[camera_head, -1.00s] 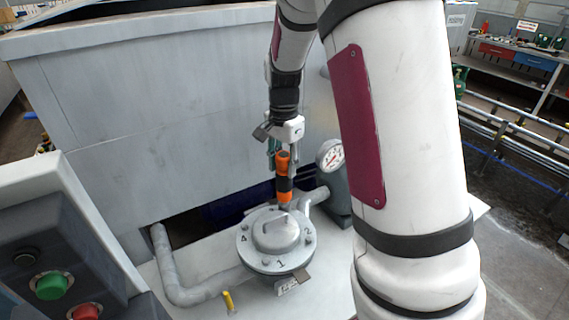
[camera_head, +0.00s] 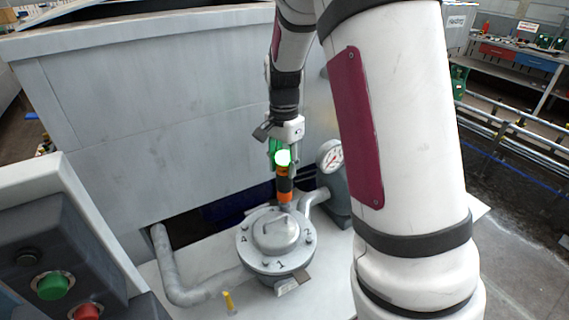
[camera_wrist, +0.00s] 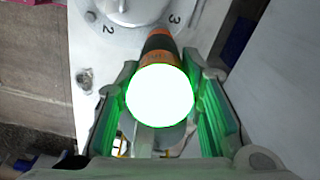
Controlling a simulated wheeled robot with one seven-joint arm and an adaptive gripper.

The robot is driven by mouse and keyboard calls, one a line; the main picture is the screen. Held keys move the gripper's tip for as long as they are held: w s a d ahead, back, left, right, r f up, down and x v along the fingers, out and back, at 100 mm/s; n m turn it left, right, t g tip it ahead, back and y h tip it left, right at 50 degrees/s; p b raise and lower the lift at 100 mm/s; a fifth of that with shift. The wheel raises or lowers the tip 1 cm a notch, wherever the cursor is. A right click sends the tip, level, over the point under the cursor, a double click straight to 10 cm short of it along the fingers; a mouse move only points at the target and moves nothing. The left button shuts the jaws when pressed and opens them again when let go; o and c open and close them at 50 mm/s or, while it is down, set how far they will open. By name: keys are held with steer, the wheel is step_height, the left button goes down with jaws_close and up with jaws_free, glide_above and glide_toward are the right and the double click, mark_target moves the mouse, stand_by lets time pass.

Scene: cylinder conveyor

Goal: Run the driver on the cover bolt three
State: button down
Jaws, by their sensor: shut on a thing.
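My gripper (camera_head: 283,150) is shut on the driver (camera_head: 284,188), an orange and black tool held upright. The driver's top end glows white with green light on my fingers, and this glow fills the middle of the wrist view (camera_wrist: 160,95). The driver points down at the far side of the round grey cover (camera_head: 262,260), which has a raised centre and bolts around its rim. Numbers 4, 1 and 2 show in the head view; number 3 shows beside the driver in the wrist view. The driver's tip and bolt three are hidden, so contact cannot be told.
A pressure gauge (camera_head: 330,156) on a grey vessel stands right of the driver. A grey pipe (camera_head: 177,275) bends at the left of the cover. A large grey housing (camera_head: 150,130) rises behind. A control box with green (camera_head: 53,285) and red buttons is at front left.

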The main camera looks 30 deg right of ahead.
mark_target(284, 154)
steer(key=shift+r+p, duration=0.35)
steer(key=shift+r, duration=1.4)
